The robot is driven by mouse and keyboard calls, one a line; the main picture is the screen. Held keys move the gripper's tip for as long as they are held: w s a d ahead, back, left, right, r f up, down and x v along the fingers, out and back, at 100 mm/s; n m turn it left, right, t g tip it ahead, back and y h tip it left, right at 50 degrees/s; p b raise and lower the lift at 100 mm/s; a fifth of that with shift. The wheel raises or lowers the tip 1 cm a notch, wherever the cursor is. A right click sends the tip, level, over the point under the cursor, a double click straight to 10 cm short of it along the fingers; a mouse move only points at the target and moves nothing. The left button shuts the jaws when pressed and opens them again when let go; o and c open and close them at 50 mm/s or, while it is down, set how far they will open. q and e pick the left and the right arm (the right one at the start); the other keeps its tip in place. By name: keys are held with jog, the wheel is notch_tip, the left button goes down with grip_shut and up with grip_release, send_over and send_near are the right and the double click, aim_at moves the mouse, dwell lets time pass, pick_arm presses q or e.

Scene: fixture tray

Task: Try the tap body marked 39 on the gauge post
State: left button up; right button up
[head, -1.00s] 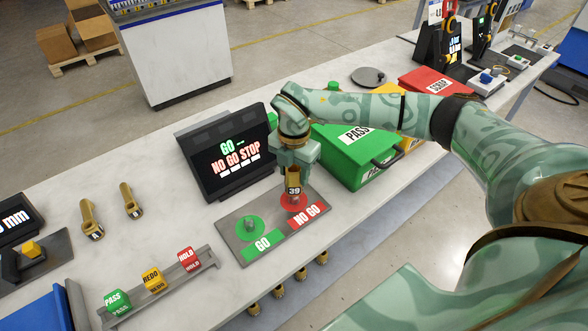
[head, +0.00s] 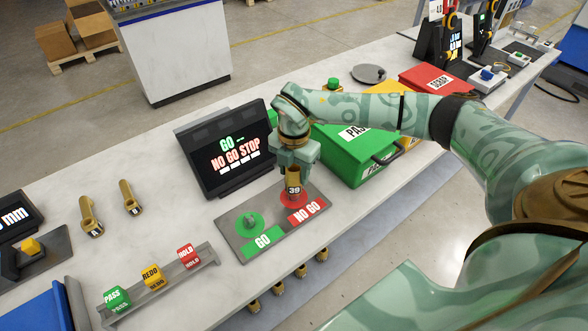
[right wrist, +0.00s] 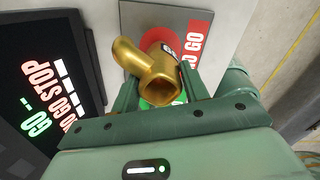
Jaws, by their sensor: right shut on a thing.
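The brass tap body marked 39 (head: 293,183) is upright over the red NO GO disc of the gauge plate (head: 230,228). My right gripper (head: 295,168) is shut on it from above. In the right wrist view the brass tap body (right wrist: 150,75) sits between the fingers, with its side spout pointing up-left. The red NO GO disc (right wrist: 165,42) shows behind it. The NO GO post is hidden by the tap body. The green GO disc (head: 249,223) with its post is bare. The screen (head: 232,155) reads GO -- and NO GO STOP. My left gripper is not in view.
Two brass tap bodies (head: 90,217) (head: 131,197) lie at left. A rack with PASS, REDO and HOLD blocks (head: 155,280) stands in front. The green PASS box (head: 352,158) and red SCRAP box (head: 432,80) are to the right. Table between the screen and the left tap bodies is clear.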

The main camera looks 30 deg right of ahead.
jog(key=shift+f+b, duration=0.5)
jog(key=shift+f, duration=1.25)
dwell(1.3)
dwell(0.8)
notch_tip(320, 180, up, 7)
jog(key=p, duration=0.6)
dwell(0.3)
dwell(0.5)
